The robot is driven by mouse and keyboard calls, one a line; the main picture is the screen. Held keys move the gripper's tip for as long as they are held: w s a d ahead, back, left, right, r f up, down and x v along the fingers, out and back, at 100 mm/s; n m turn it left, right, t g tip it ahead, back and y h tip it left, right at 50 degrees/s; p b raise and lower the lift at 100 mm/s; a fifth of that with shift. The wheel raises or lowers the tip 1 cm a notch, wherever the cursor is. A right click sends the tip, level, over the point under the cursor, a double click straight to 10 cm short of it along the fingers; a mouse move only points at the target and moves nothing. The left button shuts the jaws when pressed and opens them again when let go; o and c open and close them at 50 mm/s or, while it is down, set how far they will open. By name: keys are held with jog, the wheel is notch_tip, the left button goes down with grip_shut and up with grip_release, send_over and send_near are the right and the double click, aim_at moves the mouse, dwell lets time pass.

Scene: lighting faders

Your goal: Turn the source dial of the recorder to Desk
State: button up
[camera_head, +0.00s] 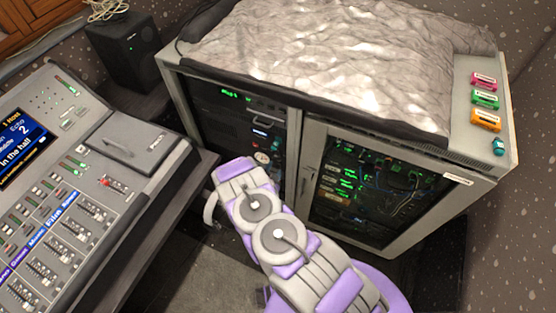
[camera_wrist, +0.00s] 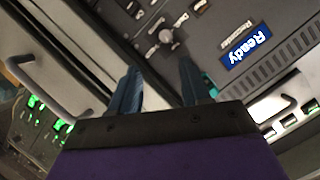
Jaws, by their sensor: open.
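In the wrist view, the recorder's dark panel (camera_wrist: 245,20) carries the word Recorder and a blue display reading Ready (camera_wrist: 246,46). A small round grey dial (camera_wrist: 166,36) sits on this panel, with small light labels around it. The labels are too small and blurred to read, so I cannot tell the dial's setting. My gripper (camera_wrist: 160,66) is open, with one dark finger on each side. The dial shows beyond the gap between the fingertips, and nothing is held. In the head view the fingers and the dial cannot be made out; my arm covers part of the rack's front.
The rack cabinet (camera_head: 303,122) has a dark glass door (camera_head: 370,190) at right. A grey cloth (camera_head: 325,50) covers its top, beside several coloured small items (camera_head: 485,99). A mixing desk (camera_head: 120,185) stands at left, a black speaker (camera_head: 125,50) behind. A curved handle (camera_wrist: 50,88) shows in the wrist view.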

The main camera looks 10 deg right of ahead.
aim_at(277, 156)
jog(key=w, duration=0.1)
jog(key=w+f, duration=0.1)
jog(key=w, duration=0.1)
jog(key=w+f+b, duration=0.1)
jog(key=w, duration=0.1)
jog(key=shift+w+f, duration=0.1)
jog(key=shift+w, duration=0.1)
jog(key=shift+w+d+f+b, duration=0.15)
jog(key=shift+w+d+b, duration=0.05)
jog(key=shift+w+d, duration=0.3)
jog(key=shift+w+d+f+b, duration=0.15)
jog(key=shift+w+d, duration=0.25)
jog(key=shift+d, duration=0.2)
jog(key=shift+w, duration=0.15)
jog(key=shift+a, duration=0.4)
jog(key=shift+c, duration=1.2)
jog(key=shift+d, duration=0.5)
grip_shut()
